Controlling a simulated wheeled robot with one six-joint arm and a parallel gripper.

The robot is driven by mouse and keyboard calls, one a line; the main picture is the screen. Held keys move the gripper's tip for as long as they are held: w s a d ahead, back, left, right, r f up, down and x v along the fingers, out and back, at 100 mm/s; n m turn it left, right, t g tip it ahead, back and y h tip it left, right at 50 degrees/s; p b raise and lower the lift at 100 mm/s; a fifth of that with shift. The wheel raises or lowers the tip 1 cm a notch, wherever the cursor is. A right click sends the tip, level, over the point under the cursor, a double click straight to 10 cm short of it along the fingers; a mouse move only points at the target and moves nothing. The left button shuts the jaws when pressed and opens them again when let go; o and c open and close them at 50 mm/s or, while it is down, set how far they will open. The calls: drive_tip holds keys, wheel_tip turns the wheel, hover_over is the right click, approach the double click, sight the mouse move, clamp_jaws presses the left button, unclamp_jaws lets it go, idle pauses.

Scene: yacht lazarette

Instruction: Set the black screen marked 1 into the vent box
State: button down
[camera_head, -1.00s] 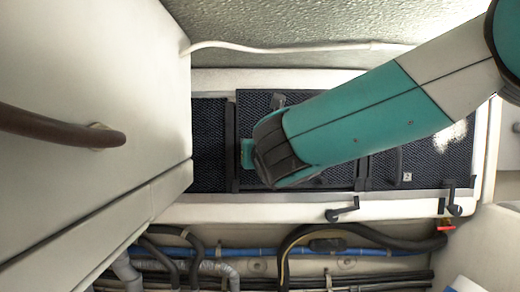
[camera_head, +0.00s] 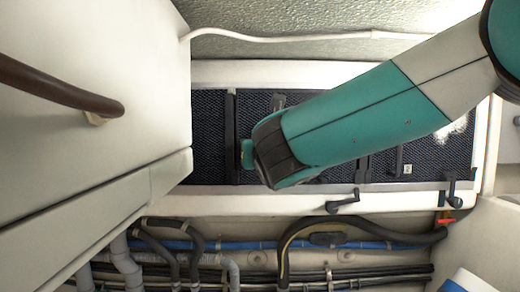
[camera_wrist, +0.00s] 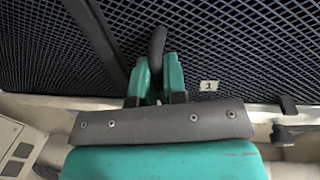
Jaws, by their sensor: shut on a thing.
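The black mesh screen (camera_head: 255,108) lies in the middle bay of the vent box (camera_head: 260,73), partly hidden by my arm. It looks level with its neighbours in the head view. In the wrist view the screen (camera_wrist: 225,42) fills the upper area and bears a small white label (camera_wrist: 209,86), apparently reading 1. My gripper (camera_wrist: 155,82) is shut on the screen's dark upright handle (camera_wrist: 156,45). In the head view my gripper (camera_head: 247,154) is mostly hidden behind my wrist. I cannot tell whether the screen is fully seated.
Dark divider bars (camera_head: 232,135) flank the bay. A right-hand screen (camera_head: 440,160) carries a label that looks like 2. Black levers (camera_head: 343,202) sit on the front rim. A pale locker (camera_head: 90,130) with a brown handle stands left. Hoses (camera_head: 360,235) run below.

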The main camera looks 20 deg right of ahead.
drive_tip(key=c, duration=1.1)
unclamp_jaws()
drive_tip(key=shift+f, duration=0.1)
drive_tip(key=shift+s, duration=0.15)
drive_tip(key=s+a+b, duration=0.2)
drive_tip(key=s+b, duration=0.5)
drive_tip(key=s, duration=1)
drive_tip(key=shift+a+b, duration=0.3)
